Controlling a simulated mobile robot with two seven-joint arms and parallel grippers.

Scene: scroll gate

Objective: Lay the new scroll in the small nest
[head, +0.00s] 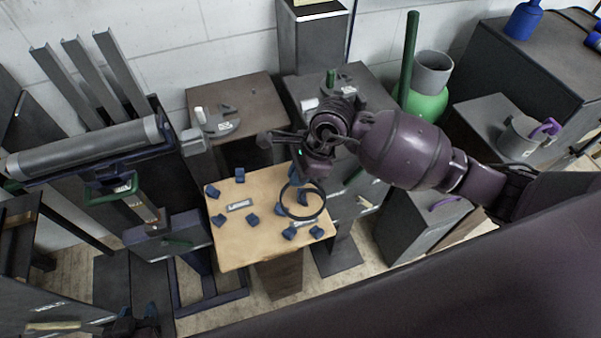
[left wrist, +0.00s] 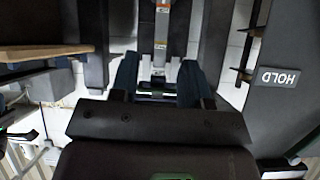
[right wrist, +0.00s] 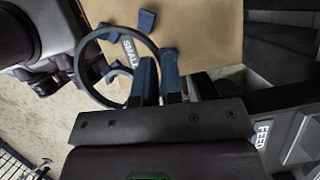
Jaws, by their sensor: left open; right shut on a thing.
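My right gripper (head: 300,178) is shut on a black ring (head: 321,213), apparently the scroll, above the right part of the wooden table. In the right wrist view the ring (right wrist: 80,67) is held at its edge between the blue fingers (right wrist: 160,80). The small nest is a group of blue blocks (head: 290,233) around a label (right wrist: 130,52) reading SMALL, seen through the ring. I cannot tell the height of the ring over the blocks. My left gripper (left wrist: 158,80) is open and empty, low at the left in the head view, away from the table.
A second group of blue blocks (head: 218,220) surrounds another label (head: 239,205) on the left of the wooden table (head: 235,255). A grey roller (head: 85,145) lies on a stand at the left. Dark cabinets (head: 360,90) stand behind and right. A HOLD sign (left wrist: 279,78) shows in the left wrist view.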

